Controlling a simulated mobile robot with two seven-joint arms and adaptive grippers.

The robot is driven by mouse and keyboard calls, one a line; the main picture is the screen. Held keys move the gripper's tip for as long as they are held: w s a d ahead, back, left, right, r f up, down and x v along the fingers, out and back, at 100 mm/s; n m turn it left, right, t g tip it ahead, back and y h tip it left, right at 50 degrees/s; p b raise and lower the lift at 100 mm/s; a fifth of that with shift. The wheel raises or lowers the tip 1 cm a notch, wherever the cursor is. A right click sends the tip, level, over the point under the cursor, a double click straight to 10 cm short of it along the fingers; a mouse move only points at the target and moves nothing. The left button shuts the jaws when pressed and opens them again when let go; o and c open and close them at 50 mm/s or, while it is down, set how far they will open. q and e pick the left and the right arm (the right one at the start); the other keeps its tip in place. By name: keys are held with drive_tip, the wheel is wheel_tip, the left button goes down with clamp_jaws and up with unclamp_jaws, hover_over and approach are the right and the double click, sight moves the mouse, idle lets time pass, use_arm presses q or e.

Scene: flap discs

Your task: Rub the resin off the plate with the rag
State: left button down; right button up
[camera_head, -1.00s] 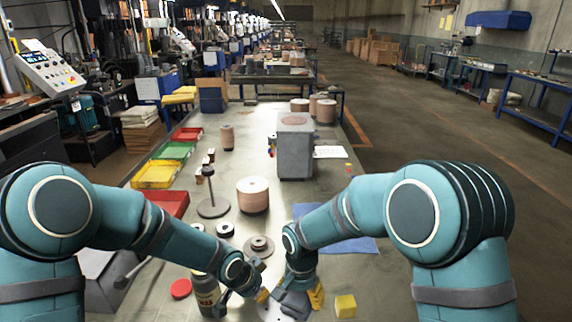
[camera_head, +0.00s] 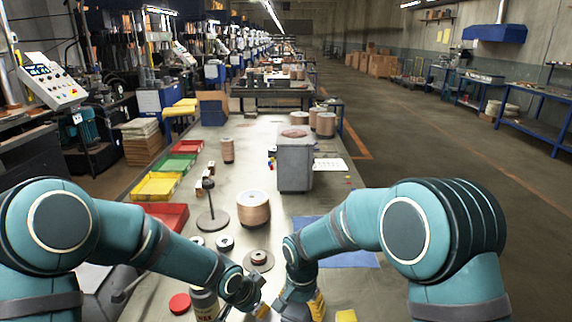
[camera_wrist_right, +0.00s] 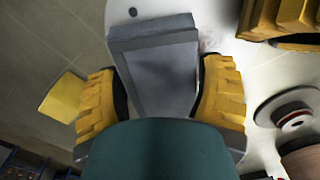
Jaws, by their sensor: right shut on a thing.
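My right gripper (camera_wrist_right: 160,95) is shut on a grey folded pad, which I take as the rag (camera_wrist_right: 158,72). In the wrist view the rag lies over a pale round plate (camera_wrist_right: 235,75) with a small dark hole near its top. A faint reddish smear (camera_wrist_right: 209,43), perhaps resin, shows beside the rag. In the head view my right gripper (camera_head: 302,308) is at the bottom edge, and the plate is out of frame. My left gripper (camera_head: 258,308) is just left of it; its yellow finger also shows in the wrist view (camera_wrist_right: 280,18). Its opening is unclear.
A yellow block (camera_wrist_right: 63,97) lies beside the plate. A bottle (camera_head: 205,303) and a red disc (camera_head: 180,303) stand left of my left gripper. A blue sheet (camera_head: 350,255) lies right.

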drive_tip(key=shift+s+a, duration=0.2)
drive_tip(key=shift+s, duration=2.2)
drive_tip(key=shift+w+d+r, duration=0.1)
drive_tip(key=shift+w+d, duration=0.05)
drive_tip(key=shift+w, duration=1.7)
drive_tip(key=shift+w+d, duration=0.15)
drive_tip(key=shift+w, duration=1.65)
drive_tip(key=shift+r, duration=3.5)
drive_tip(key=shift+r, duration=0.1)
